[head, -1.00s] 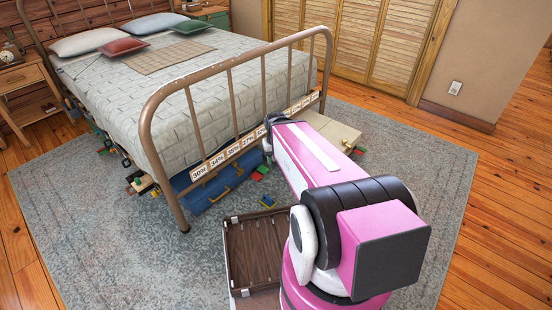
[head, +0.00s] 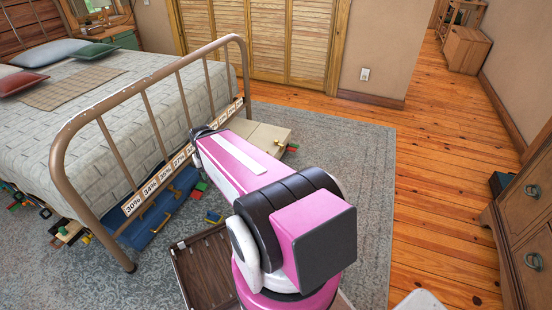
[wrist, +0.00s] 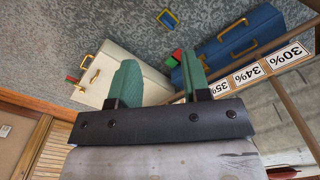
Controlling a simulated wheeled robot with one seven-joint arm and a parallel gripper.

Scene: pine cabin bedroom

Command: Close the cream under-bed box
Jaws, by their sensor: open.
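The cream under-bed box (head: 268,139) sticks out from under the foot of the bed, partly hidden by my arm in the head view. In the wrist view the cream box (wrist: 138,60) lies at the left, with brass-coloured handles. I cannot tell whether its lid is fully down. My gripper (wrist: 162,78) is open and empty, its two green fingers apart. The left finger overlaps the cream box in the picture; I cannot tell if they touch. In the head view the fingers are hidden.
A blue box (head: 160,215) lies under the bed's foot rail, which carries percent labels (head: 152,188). Colored blocks (head: 199,189) lie on the rug near it. A brown open tray-like piece (head: 205,268) is on the rug by my base. Wooden floor at the right is clear.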

